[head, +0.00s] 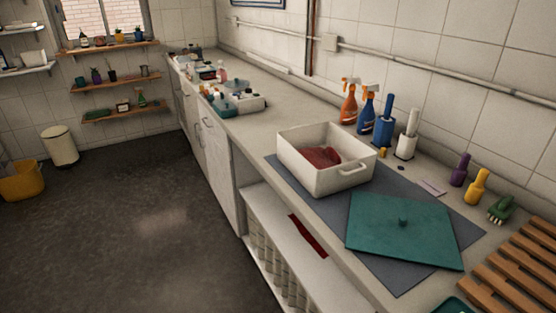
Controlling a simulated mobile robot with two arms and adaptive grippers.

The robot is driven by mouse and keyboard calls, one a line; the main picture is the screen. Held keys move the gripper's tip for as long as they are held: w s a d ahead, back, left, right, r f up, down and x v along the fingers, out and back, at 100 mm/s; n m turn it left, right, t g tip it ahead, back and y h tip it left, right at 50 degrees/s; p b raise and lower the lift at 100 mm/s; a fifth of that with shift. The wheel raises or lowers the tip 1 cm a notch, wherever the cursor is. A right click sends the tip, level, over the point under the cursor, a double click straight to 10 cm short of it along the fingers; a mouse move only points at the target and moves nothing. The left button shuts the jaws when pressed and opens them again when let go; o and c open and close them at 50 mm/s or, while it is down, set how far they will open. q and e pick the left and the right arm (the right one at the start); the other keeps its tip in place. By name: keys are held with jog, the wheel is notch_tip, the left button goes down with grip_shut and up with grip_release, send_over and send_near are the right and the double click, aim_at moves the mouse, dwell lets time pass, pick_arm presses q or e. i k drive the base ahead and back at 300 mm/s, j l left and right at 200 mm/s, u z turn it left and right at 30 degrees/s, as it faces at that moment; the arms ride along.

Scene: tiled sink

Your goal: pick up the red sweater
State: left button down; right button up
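A folded red cloth, which looks like the red sweater (320,157), lies inside a white tub (340,182) on the counter. The tub's walls hide its lower part. Another flat, dark red thing (308,236) shows on the white shelf below the counter's front edge; I cannot tell what it is. Neither of my grippers is in view.
The tub stands on a grey mat (386,272) beside a flat green lid-like panel (403,231). Spray bottles (348,102) and brushes (384,128) line the wall behind. A wooden rack (520,270) is at the right. The floor (130,225) at left is clear.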

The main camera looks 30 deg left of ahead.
aim_at(321, 158)
jog(key=u, duration=0.65)
jog(key=z, duration=0.65)
jog(key=i+j+z, duration=0.15)
jog(key=j+z, duration=0.8)
jog(key=j, duration=0.25)
jog(key=j+z, duration=0.5)
jog(key=j, duration=0.15)
